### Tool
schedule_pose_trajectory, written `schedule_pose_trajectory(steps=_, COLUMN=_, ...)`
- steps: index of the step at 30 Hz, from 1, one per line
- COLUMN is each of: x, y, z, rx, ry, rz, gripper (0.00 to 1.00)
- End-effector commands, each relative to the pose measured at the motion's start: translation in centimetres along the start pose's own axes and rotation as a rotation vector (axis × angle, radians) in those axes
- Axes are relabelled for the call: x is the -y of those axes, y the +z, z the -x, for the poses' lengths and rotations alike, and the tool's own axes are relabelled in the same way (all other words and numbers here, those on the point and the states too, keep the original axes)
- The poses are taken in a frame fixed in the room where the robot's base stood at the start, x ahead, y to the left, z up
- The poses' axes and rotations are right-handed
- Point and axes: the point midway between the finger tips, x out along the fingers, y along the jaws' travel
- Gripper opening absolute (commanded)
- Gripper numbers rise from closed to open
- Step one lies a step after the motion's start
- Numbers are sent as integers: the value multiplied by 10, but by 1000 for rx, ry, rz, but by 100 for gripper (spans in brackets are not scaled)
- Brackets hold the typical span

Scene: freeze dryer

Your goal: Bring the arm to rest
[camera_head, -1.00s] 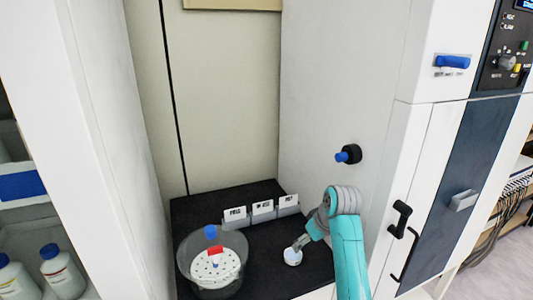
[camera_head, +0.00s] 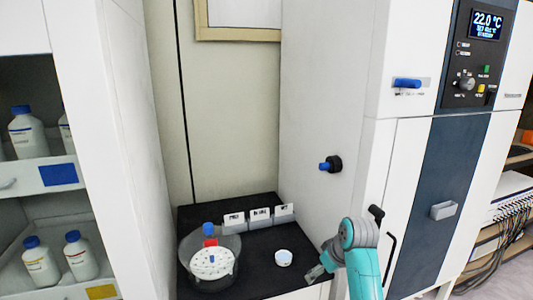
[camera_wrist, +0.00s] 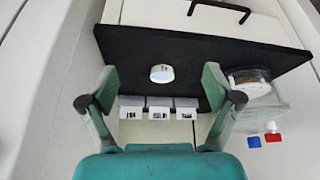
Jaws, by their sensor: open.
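My gripper (camera_head: 317,273) is at the front right edge of the black mat in the head view, beside the freeze dryer. The wrist view shows my gripper (camera_wrist: 158,83) with its two fingers spread wide and nothing between them. A small round white-topped item (camera_head: 283,257) sits on the black mat (camera_head: 255,283), left of my gripper and apart from it. It also shows in the wrist view (camera_wrist: 161,74), beyond the fingertips.
A clear round vessel (camera_head: 187,263) with a perforated white plate stands on the mat's left. Labelled holders (camera_head: 260,219) line the back. The freeze dryer (camera_head: 447,170) with its door handle (camera_head: 376,213) stands right. Shelves with bottles (camera_head: 40,262) are left.

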Motion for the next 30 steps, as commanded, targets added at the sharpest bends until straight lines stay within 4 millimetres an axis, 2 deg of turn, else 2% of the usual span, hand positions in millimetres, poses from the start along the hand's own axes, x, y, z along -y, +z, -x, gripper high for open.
schedule_pose_trajectory(steps=8, x=6, y=20, z=-23, rx=-23, ry=14, rz=-21, gripper=89)
schedule_pose_trajectory(steps=17, x=17, y=59, z=-62, rx=-70, ry=45, rz=-62, gripper=89)
schedule_pose_trajectory(steps=20, x=24, y=81, z=-79, rx=-94, ry=62, rz=-83, gripper=89)
schedule_pose_trajectory(steps=24, x=38, y=123, z=-104, rx=-140, ry=92, rz=-119, gripper=89)
schedule_pose_trajectory(steps=30, x=61, y=183, z=-127, rx=-212, ry=139, rz=-168, gripper=89)
